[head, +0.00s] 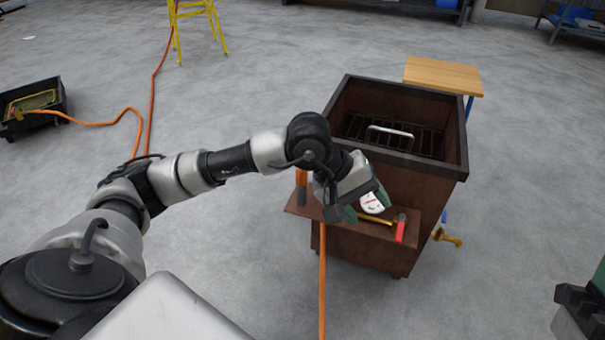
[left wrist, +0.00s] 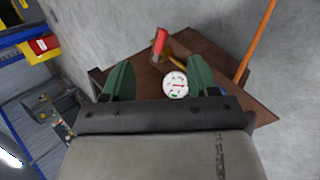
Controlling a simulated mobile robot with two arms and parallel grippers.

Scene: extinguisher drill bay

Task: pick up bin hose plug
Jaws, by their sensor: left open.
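My left gripper (head: 366,206) is open above the small brown shelf (head: 296,209) on the near side of the brown bin (head: 408,208). A white round gauge (head: 373,203) shows between its green fingers. A brass piece (head: 374,219) with a red end (head: 400,228) lies on the shelf just beyond them; I cannot tell for sure that it is the hose plug. In the left wrist view the open fingers (left wrist: 160,78) have the gauge (left wrist: 175,85) and red end (left wrist: 159,42) between them, untouched. What seems my right gripper (head: 580,300) is cut off at the lower right.
A grille and metal handle (head: 390,132) show inside the bin. A wooden-topped stand (head: 443,75) is behind it.

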